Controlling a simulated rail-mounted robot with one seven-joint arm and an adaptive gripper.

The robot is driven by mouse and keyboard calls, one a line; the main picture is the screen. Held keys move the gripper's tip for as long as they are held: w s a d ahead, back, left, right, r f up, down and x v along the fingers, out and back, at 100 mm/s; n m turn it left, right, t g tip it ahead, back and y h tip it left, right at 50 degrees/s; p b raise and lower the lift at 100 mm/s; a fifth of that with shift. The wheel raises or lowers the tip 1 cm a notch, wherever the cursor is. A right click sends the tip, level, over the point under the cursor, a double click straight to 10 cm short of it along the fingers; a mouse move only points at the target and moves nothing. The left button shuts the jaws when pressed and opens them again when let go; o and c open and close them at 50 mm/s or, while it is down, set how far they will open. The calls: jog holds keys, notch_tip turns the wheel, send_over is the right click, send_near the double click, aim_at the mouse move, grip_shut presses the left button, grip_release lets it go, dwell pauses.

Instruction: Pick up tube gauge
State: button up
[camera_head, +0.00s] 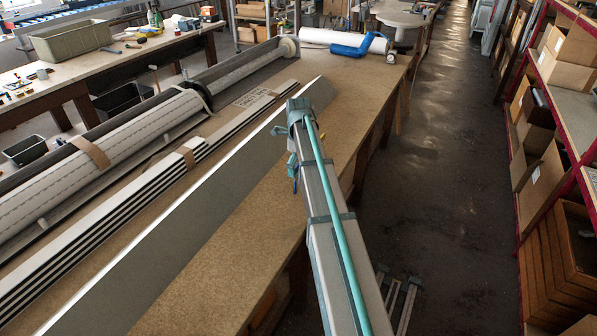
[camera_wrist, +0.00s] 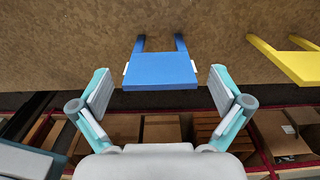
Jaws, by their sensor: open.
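A blue piece with a flat block body and two prongs (camera_wrist: 160,70) sits at the edge of the brown worktop in the wrist view. A yellow pronged piece (camera_wrist: 285,62) lies to its right. No label shows which is the tube gauge. My gripper (camera_wrist: 160,90) is open and empty, its two fingers on either side of the blue block's near end, with gaps on both sides. In the head view, small blue bits (camera_head: 294,170) show at the left side of my arm, partly hidden by it.
The worktop (camera_head: 245,225) carries a long grey profile (camera_head: 190,225), striped slats (camera_head: 130,205) and a fabric roll (camera_head: 110,150). A blue tool and white roll (camera_head: 345,42) lie at its far end. A clear aisle (camera_head: 440,150) runs right, then shelves with boxes (camera_head: 570,45).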

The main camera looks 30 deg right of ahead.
jog(key=shift+f, duration=1.25)
jog(key=c, duration=1.1)
jog(key=shift+c, duration=0.2)
jog(key=shift+r, duration=0.1)
